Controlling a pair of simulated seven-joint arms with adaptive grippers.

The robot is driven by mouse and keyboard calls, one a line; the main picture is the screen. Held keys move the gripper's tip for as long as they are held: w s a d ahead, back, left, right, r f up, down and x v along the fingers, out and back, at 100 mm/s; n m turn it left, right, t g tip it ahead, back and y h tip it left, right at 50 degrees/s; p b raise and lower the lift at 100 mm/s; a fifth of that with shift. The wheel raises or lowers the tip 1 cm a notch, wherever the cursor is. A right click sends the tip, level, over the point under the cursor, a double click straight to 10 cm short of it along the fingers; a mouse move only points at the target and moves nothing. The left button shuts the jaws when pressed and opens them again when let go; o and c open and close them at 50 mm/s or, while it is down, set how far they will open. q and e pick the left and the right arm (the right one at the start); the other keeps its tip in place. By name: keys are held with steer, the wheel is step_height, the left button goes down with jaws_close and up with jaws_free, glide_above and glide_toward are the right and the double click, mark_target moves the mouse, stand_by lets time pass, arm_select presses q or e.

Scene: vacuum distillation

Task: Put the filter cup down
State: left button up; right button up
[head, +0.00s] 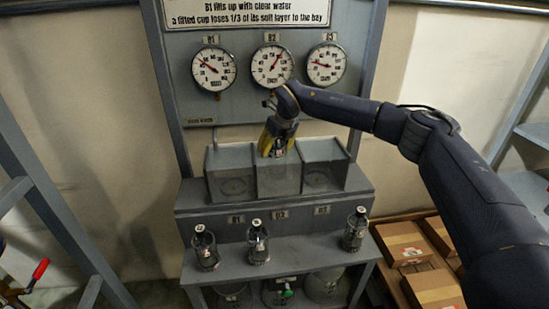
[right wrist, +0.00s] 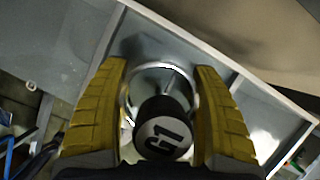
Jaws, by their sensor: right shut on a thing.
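My right gripper (head: 277,147) is at the middle bay (head: 278,182) of the rack, its yellow fingers pointing down at the bay's opening. A clear round rim shows around the knob, between the two fingers. How far the cup sits inside the bay, and whether it touches the bay's floor, I cannot tell. My left gripper is not in view.
Box-like bays stand to the left (head: 231,186) and right (head: 322,178). Three gauges (head: 272,66) hang behind. Cardboard boxes (head: 404,244) lie at right.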

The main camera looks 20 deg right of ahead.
mark_target(274, 157)
steer(key=shift+f, duration=2.05)
steer(key=shift+f, duration=0.15)
steer(key=o, duration=1.2)
steer(key=shift+f, duration=0.1)
steer(key=shift+s+r, duration=0.15)
steer(key=shift+r, duration=0.45)
steer(key=v, duration=1.1)
steer(key=shift+s+r, duration=0.1)
